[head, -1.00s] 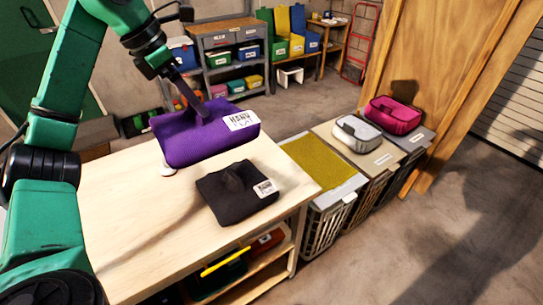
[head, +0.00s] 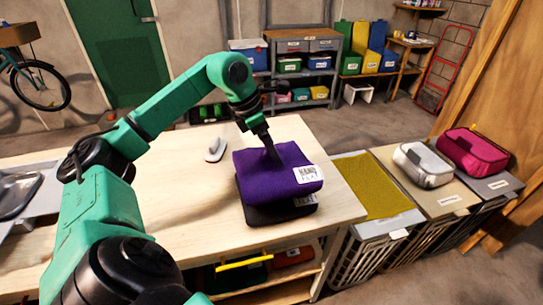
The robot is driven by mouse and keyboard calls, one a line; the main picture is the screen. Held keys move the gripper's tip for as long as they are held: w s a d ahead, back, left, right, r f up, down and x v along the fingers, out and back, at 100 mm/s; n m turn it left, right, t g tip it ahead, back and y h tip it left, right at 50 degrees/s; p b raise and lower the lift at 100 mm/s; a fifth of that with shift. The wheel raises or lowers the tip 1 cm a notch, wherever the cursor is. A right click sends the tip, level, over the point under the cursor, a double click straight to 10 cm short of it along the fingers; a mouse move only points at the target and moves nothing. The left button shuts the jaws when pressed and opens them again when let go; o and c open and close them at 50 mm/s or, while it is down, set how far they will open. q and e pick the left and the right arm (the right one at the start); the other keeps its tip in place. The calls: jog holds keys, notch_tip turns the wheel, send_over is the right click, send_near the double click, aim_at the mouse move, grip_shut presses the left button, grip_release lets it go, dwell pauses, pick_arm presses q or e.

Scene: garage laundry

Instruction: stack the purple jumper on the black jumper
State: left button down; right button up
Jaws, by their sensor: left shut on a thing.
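The purple jumper (head: 262,183), a folded block with a white label, lies over the black jumper (head: 277,214) on the wooden table (head: 190,225). Only the front edge and part of the label of the black jumper show below it. The two look touching or nearly so; I cannot tell whether a small gap is left. My left gripper (head: 272,155) points down from above and is shut on the top of the purple jumper, its fingertips partly sunk in the cloth. My right gripper is not in view.
A small grey and white object (head: 215,150) stands on the table behind the jumpers. Right of the table are hampers with a yellow-green lid (head: 375,190), a grey pouch (head: 424,165) and a pink pouch (head: 472,152). The table's front left is clear.

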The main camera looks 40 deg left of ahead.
pick_arm(q)
jog(key=shift+f, duration=0.65)
jog(key=shift+f+b, duration=0.55)
jog(key=shift+f, duration=0.05)
grip_release()
jog(key=shift+r, duration=0.15)
jog(key=p+v, duration=0.3)
jog(key=v, duration=1)
